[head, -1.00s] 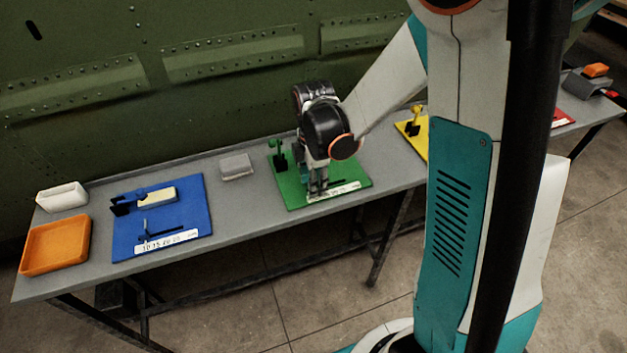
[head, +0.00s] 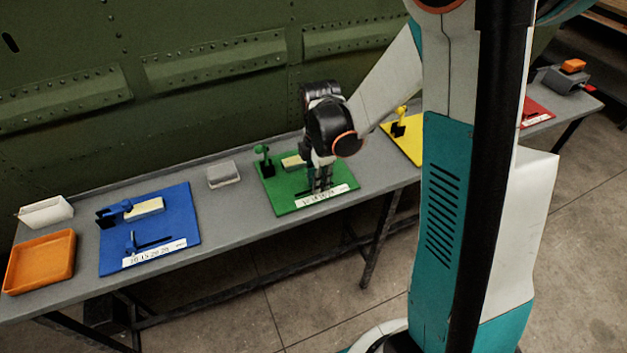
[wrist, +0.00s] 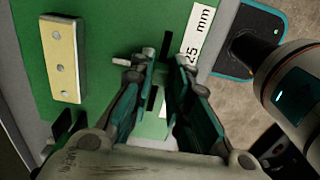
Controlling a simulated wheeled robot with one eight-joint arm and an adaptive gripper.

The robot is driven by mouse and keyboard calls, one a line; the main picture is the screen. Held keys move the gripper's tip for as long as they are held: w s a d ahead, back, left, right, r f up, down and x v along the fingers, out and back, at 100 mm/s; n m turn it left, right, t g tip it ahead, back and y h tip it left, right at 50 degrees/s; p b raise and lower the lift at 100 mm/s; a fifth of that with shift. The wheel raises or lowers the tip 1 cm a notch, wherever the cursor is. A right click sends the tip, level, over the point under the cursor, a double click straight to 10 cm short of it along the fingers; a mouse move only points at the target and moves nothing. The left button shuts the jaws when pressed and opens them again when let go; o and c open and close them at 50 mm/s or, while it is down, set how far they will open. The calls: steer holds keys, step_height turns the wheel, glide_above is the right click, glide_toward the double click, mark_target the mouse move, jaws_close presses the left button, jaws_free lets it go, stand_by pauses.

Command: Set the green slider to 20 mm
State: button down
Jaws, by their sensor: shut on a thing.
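The green board (head: 280,199) lies on the grey bench, with a white scale label (head: 335,194) along its front edge. In the wrist view the label (wrist: 197,45) shows "25 mm"; the other marks are hidden. My gripper (head: 322,188) points down over the front of the board, just behind the label. In the wrist view my gripper (wrist: 161,68) is shut on the green slider, whose body is mostly hidden between the fingers. A dark slot (wrist: 165,45) shows just past the fingertips. I cannot read the slider's exact setting.
A cream block (wrist: 63,60) with several holes sits on the green board. A green upright fitting (head: 264,160) stands at its back left. A blue board (head: 180,215), a grey block (head: 224,174), an orange tray (head: 40,262) and a yellow board (head: 412,148) share the bench.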

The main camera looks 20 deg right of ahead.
steer(key=c, duration=1.5)
jaws_free()
step_height(320, 180, up, 12)
steer(key=s+a+r+m+t, duration=0.1)
steer(key=s+r+m+t, duration=0.1)
steer(key=s+m, duration=0.3)
steer(key=s+a+r+m+t, duration=0.2)
steer(key=s+m, duration=0.3)
steer(key=m, duration=0.2)
steer(key=s+a+r+m+t, duration=0.1)
steer(key=s+r+m+t, duration=0.1)
steer(key=s+m, duration=0.3)
steer(key=shift+a+r+m+t, duration=0.4)
steer(key=shift+m+t, duration=0.1)
steer(key=shift+t, duration=0.1)
